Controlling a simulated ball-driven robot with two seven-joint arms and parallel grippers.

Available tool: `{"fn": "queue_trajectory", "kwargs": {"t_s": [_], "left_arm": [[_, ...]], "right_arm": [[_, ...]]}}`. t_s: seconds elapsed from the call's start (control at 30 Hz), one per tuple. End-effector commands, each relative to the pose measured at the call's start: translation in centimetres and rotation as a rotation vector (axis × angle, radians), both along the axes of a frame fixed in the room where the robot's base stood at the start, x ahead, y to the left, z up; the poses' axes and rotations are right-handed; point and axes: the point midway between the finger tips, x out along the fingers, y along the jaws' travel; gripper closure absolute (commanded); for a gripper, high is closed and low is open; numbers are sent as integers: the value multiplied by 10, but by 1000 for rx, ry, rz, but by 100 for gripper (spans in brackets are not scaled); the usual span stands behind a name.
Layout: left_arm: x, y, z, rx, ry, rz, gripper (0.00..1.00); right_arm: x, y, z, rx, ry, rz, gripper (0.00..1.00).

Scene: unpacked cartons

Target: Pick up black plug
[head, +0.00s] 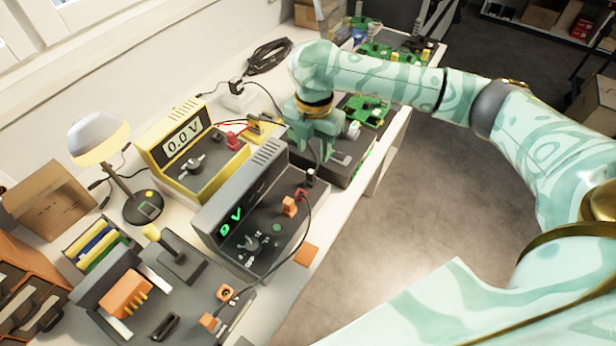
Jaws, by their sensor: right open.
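A small black plug (310,177) stands upright at the right end of the grey power supply (228,190), beside a red plug (300,194). Another black plug (236,87) sits on a white block further back. My right gripper (318,158) points down just above and behind the black plug on the supply, with its jaws open. Its fingers are partly hidden by the gripper body, and I see nothing held between them. Whether a fingertip touches the plug I cannot tell. My left gripper is out of view.
A yellow meter (185,150) reading 0.0 V stands left of the grey supply. Green circuit boards (365,110) lie beyond my gripper. The floor (400,220) right of the bench is clear.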

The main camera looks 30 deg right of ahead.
Motion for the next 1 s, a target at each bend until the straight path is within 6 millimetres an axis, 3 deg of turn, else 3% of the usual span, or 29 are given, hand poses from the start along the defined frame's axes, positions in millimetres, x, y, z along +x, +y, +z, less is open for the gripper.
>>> {"fn": "queue_trajectory", "kwargs": {"t_s": [0.03,0.1,0.37,0.6,0.87,0.9,1.0], "left_arm": [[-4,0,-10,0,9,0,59],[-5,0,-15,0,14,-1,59],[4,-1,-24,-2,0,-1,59],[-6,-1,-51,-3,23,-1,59],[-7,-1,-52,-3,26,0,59],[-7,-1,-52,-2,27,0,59],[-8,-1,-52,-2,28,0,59]], "right_arm": [[0,0,-18,1,5,0,58],[0,0,-29,1,4,0,58],[1,1,-45,1,0,0,58],[1,3,-86,0,4,0,58],[2,3,-89,-1,-4,1,58],[2,3,-89,-1,-4,1,61],[2,3,-89,-1,-4,1,89]]}}
